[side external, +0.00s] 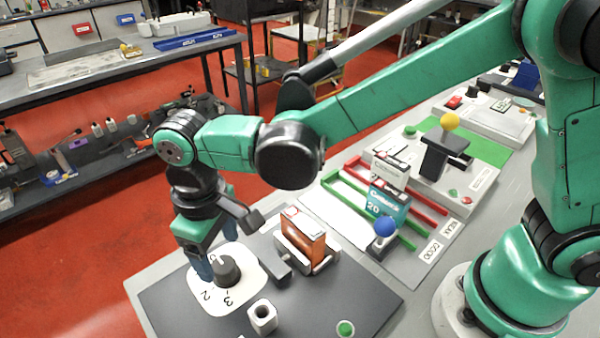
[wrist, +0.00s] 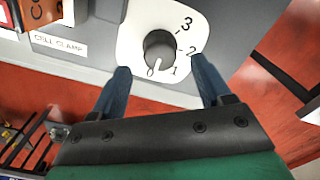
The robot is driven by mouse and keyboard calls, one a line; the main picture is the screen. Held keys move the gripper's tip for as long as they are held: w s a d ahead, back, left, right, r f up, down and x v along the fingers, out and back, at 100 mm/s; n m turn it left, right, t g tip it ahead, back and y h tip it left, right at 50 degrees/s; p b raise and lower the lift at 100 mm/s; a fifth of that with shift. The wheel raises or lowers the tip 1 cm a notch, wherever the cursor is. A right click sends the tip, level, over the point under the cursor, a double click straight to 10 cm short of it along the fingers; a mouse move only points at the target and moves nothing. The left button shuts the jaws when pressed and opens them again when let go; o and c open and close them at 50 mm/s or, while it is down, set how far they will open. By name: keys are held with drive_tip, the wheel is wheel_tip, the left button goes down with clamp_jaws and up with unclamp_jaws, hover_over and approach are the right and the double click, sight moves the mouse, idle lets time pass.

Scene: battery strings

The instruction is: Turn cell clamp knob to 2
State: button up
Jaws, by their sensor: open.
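The cell clamp knob (wrist: 158,46) is a dark round knob on a white dial plate (wrist: 130,40) marked 0, 1, 2 and 3. Its pale pointer mark appears to point at or close to 0. The knob also shows in the side external view (side external: 228,272) at the left of the dark panel. My gripper (wrist: 158,76) is open and empty. In the wrist view its two blue fingers lie apart, one toward each side of the knob. In the side view my gripper (side external: 214,265) is down close behind the knob; whether it touches is unclear.
A CELL CLAMP label (wrist: 58,43) is left of the dial. An orange cell (side external: 303,238) stands in a holder right of the knob. A square white post (side external: 263,318) and green button (side external: 345,328) are in front. A blue-ball lever (side external: 384,227) stands farther right.

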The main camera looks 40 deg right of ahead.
sight(223, 264)
drive_tip(key=shift+f, duration=1.7)
drive_tip(key=c, duration=1)
drive_tip(key=n, duration=0.5)
drive_tip(key=shift+c, duration=0.2)
drive_tip(key=shift+n, duration=0.4)
drive_tip(key=n, duration=0.3)
drive_tip(key=shift+n, duration=1.4)
